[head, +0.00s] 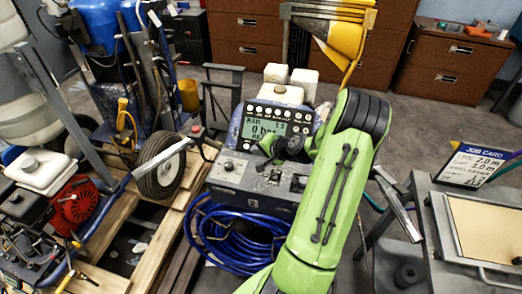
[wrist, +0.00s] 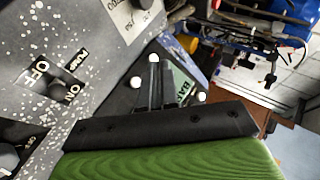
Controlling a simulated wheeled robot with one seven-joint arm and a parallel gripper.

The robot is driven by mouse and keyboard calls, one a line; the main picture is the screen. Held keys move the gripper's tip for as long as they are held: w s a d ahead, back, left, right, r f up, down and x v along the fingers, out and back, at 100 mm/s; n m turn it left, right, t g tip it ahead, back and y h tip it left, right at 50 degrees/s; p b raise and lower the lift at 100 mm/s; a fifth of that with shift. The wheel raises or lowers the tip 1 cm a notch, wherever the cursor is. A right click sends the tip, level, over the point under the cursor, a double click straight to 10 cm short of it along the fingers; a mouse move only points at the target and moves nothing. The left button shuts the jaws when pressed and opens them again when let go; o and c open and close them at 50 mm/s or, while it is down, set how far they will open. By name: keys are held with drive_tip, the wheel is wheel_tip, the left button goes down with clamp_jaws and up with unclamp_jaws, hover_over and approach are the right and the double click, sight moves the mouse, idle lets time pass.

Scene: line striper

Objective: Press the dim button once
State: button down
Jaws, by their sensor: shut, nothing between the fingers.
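The display unit (head: 264,126) on the striper's console has a pale green screen reading "BAR" and "0 bar", with rows of white round buttons above and below it. Which button is the dim one cannot be read. My gripper (head: 268,146) is shut and empty at the screen's lower right, hiding part of the lower row. In the wrist view my gripper (wrist: 155,75) points at the dark display face, with white buttons (wrist: 153,58) beside its tips. Whether the tips touch a button cannot be told.
Below the display is a speckled grey control box (head: 232,169) with knobs; its pump switch (wrist: 53,80) shows in the wrist view. A coiled blue hose (head: 222,235) hangs below. A wheel (head: 160,165) stands left, a bench with a job card (head: 476,164) right.

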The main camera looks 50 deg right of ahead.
drive_tip(key=d+f+b, duration=0.1)
drive_tip(key=f, duration=0.1)
drive_tip(key=w+d+f+b, duration=0.1)
drive_tip(key=d, duration=0.1)
drive_tip(key=w+d+f+b, duration=0.1)
drive_tip(key=f, duration=0.1)
drive_tip(key=shift+w+d+f, duration=0.25)
drive_tip(key=shift+d+f, duration=0.05)
drive_tip(key=shift+d, duration=0.1)
idle(1.6)
drive_tip(key=shift+w+d+f, duration=0.15)
drive_tip(key=shift+d+f, duration=0.15)
drive_tip(key=shift+w+d+f+b, duration=0.1)
drive_tip(key=shift+d+f+b, duration=0.2)
drive_tip(key=shift+b, duration=0.2)
idle(0.5)
drive_tip(key=shift+s+a+r+p, duration=0.25)
drive_tip(key=shift+a+r+p, duration=0.1)
drive_tip(key=shift+a+r, duration=0.3)
drive_tip(key=shift+d, duration=0.1)
drive_tip(key=shift+s+a+r+p, duration=0.3)
drive_tip(key=shift+a+r+p, duration=0.05)
drive_tip(key=shift+a+r, duration=0.25)
drive_tip(key=shift+s+a+r+p, duration=0.3)
drive_tip(key=shift+a+r, duration=0.15)
drive_tip(key=shift+r, duration=0.15)
drive_tip(key=shift+s+a+r+p, duration=0.25)
drive_tip(key=shift+a+r+p, duration=0.1)
drive_tip(key=shift+a+r, duration=0.25)
